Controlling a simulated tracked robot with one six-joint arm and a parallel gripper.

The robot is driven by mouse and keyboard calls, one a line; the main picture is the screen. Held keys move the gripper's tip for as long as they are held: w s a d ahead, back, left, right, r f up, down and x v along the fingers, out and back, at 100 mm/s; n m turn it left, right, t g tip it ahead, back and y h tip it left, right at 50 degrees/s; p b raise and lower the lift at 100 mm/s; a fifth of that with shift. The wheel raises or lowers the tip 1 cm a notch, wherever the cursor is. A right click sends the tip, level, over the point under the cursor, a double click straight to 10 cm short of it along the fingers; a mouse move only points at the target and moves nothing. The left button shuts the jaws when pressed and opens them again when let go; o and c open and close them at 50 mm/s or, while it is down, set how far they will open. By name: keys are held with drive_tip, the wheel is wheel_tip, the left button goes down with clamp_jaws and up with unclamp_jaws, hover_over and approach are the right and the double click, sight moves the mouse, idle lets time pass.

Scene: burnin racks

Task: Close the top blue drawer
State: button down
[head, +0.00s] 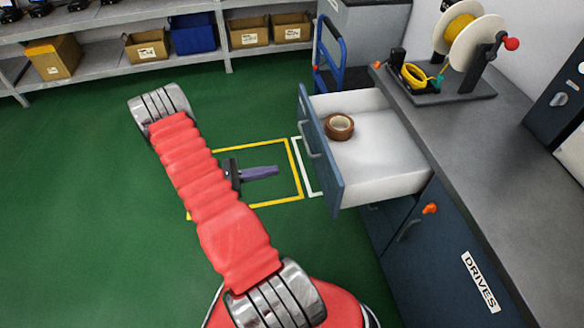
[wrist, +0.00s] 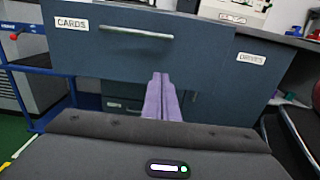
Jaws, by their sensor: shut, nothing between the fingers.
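The top blue drawer (head: 328,172) stands pulled well out of the workbench, its blue front facing left in the head view. Its bar handle (head: 309,135) is on that front. In the wrist view the drawer front (wrist: 100,52) fills the upper left and carries a CARDS label. A brown tape roll (head: 340,127) lies inside the white drawer. My gripper (head: 276,170) has purple fingers pointing at the drawer front, with a visible gap in the head view. In the wrist view the shut, empty fingers (wrist: 162,78) overlap the lower edge of the front, below the handle.
The grey bench top (head: 445,120) carries a cable spool stand (head: 455,85). A DRIVES cabinet door (head: 460,255) with an orange knob (head: 430,208) is below. A blue trolley (head: 330,60) stands behind the drawer. Green floor (head: 80,200) is clear at left.

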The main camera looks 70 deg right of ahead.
sight(319, 163)
drive_tip(key=x, duration=1.3)
drive_tip(key=shift+s+d, duration=0.15)
drive_tip(key=shift+s, duration=0.15)
drive_tip(key=shift+a, duration=0.25)
drive_tip(key=shift+s+d, duration=0.1)
drive_tip(key=shift+d, duration=0.2)
